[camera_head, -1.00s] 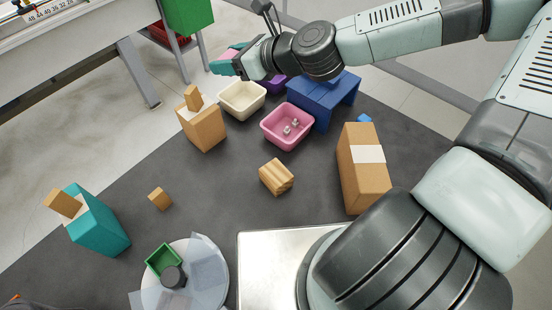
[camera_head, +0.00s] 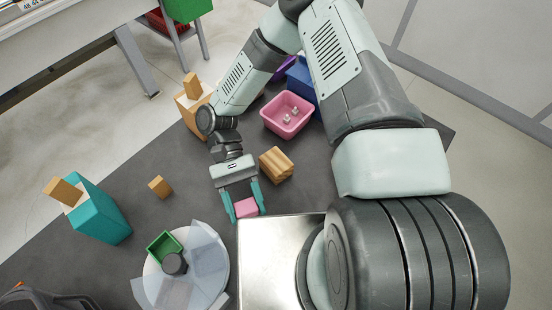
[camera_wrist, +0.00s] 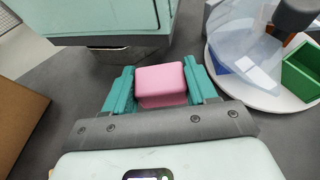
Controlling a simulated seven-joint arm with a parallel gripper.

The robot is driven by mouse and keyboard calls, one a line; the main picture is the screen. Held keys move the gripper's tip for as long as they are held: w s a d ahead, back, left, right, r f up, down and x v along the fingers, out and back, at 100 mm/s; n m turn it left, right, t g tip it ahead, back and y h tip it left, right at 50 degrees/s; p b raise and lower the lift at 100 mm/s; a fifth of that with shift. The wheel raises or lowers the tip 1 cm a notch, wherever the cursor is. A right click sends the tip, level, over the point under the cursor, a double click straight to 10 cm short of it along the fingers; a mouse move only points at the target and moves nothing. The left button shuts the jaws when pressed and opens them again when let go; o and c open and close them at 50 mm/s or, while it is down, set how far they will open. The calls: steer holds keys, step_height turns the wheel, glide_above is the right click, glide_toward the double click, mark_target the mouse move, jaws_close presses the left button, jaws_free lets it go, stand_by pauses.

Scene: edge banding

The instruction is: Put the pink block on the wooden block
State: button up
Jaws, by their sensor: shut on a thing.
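The pink block (camera_head: 247,208) is held between the teal fingertips of my gripper (camera_head: 245,206). It also shows in the wrist view (camera_wrist: 161,85), between both fingers. My gripper is shut on it and sits over the dark table near the metal base plate. The wooden block (camera_head: 277,164), light and striped, lies on the table up and to the right of the held block in the head view. Nothing lies on top of the wooden block. The wooden block is not recognisable in the wrist view.
A round white turntable (camera_head: 150,272) with a green box (camera_head: 164,247) and clear sheets stands at lower left. A teal box (camera_head: 97,218), a small wooden cube (camera_head: 159,187), a pink bin (camera_head: 287,117) and a cardboard box (camera_head: 187,104) stand around.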

mark_target(276, 161)
steer(key=d+n+t+h, duration=0.2)
steer(key=n+h, duration=0.1)
steer(key=d+n+t+h, duration=0.2)
steer(key=d+n+h, duration=0.1)
steer(key=shift+d+f+n+h, duration=0.2)
steer(key=shift+n+h, duration=0.1)
steer(key=shift+n, duration=0.1)
steer(key=w+d+n+t+h, duration=0.1)
steer(key=n+t, duration=0.1)
steer(key=w+d+r+n+t+h, duration=0.1)
steer(key=n+t, duration=0.1)
steer(key=w+d+n+t+h, duration=0.1)
steer(key=n+t, duration=0.1)
steer(key=shift+w+d+r+t, duration=0.35)
steer(key=shift+w+r+t, duration=0.05)
steer(key=w+a+r+n+t+y, duration=0.1)
steer(key=w+r+n+t+y, duration=0.3)
steer(key=w+r+n+t, duration=0.6)
steer(key=shift+n+t, duration=0.5)
steer(key=shift+t, duration=0.4)
steer(key=f, duration=0.8)
steer(key=s+f, duration=0.1)
steer(key=f, duration=0.3)
steer(key=shift+a, duration=0.2)
steer(key=o, duration=1)
steer(key=shift+o, duration=0.2)
